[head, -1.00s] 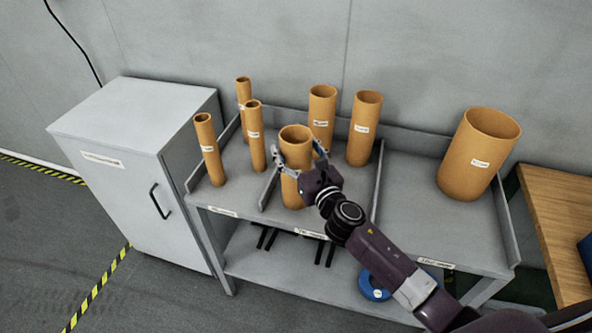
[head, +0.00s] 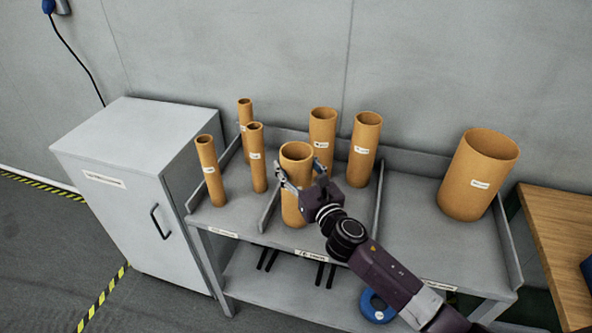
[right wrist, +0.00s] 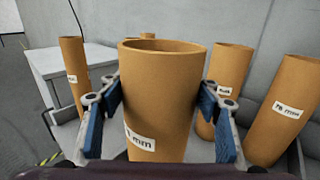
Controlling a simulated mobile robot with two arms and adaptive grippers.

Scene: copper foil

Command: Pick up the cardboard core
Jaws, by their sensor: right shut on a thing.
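The cardboard core (head: 294,205) is an upright brown tube with an open top, in the middle compartment of the grey shelf (head: 420,230), nearest the front. My right gripper (head: 299,185) is shut on it, a finger on either side. In the right wrist view the core (right wrist: 158,100) stands between the blue finger pads of my right gripper (right wrist: 157,115), with part of a label ending in "mm" showing. I cannot tell whether its bottom touches the shelf. My left gripper is not in view.
Two more cores (head: 322,140) (head: 363,150) stand behind it. Thin cores (head: 211,172) stand left beyond a low divider; a wide core (head: 478,175) stands right. A grey cabinet (head: 140,150) is left, a wooden table (head: 560,225) right. A blue ring (head: 377,306) lies below.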

